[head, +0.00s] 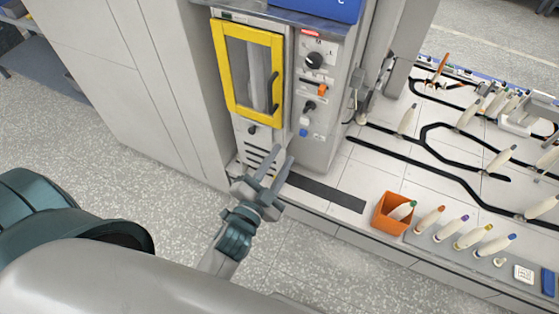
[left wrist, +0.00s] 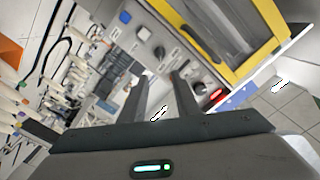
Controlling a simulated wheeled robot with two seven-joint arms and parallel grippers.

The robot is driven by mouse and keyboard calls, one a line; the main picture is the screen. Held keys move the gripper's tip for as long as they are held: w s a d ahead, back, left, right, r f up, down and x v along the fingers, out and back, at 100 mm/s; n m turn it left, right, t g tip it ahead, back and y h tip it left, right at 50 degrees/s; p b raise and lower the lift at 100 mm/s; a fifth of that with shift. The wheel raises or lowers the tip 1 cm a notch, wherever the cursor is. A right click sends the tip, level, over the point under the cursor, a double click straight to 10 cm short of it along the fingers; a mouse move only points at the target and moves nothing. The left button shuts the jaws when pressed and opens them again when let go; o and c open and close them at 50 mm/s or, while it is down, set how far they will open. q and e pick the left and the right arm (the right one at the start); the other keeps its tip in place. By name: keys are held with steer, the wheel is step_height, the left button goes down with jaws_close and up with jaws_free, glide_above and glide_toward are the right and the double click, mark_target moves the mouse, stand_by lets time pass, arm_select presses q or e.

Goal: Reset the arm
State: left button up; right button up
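My left gripper (head: 279,158) is in front of the grey machine's lower part, near the edge of the white work surface. Its two fingers are apart, with nothing between them. In the left wrist view the same gripper (left wrist: 160,88) shows both dark fingers spread and empty, with the machine's control panel (left wrist: 150,42) beyond them. My right gripper is in neither view.
The machine has a yellow-framed door (head: 248,70) and a knob panel (head: 314,85). Black tracks (head: 400,160) cross the surface. Floor (head: 110,150) at left is clear.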

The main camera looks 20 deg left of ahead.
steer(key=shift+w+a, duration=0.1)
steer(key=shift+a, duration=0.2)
arm_select(q)
steer(key=s+d+f+n+g+p, duration=0.15)
steer(key=s+f+g, duration=0.35)
steer(key=f, duration=1.2)
steer(key=s+a+f+n+g+p, duration=0.1)
steer(key=s+f+n+g+p, duration=0.4)
steer(key=f, duration=1.3)
steer(key=s+a+f+g, duration=0.2)
steer(key=s+f, duration=0.3)
steer(key=s, duration=0.5)
steer(key=s+a+f+g, duration=0.2)
steer(key=s+f, duration=0.3)
steer(key=s, duration=0.6)
steer(key=s+a+f+g+p, duration=0.1)
steer(key=s+a+f+g, duration=0.2)
steer(key=s, duration=0.7)
steer(key=shift+s+f+y, duration=0.3)
steer(key=shift+f, duration=0.6)
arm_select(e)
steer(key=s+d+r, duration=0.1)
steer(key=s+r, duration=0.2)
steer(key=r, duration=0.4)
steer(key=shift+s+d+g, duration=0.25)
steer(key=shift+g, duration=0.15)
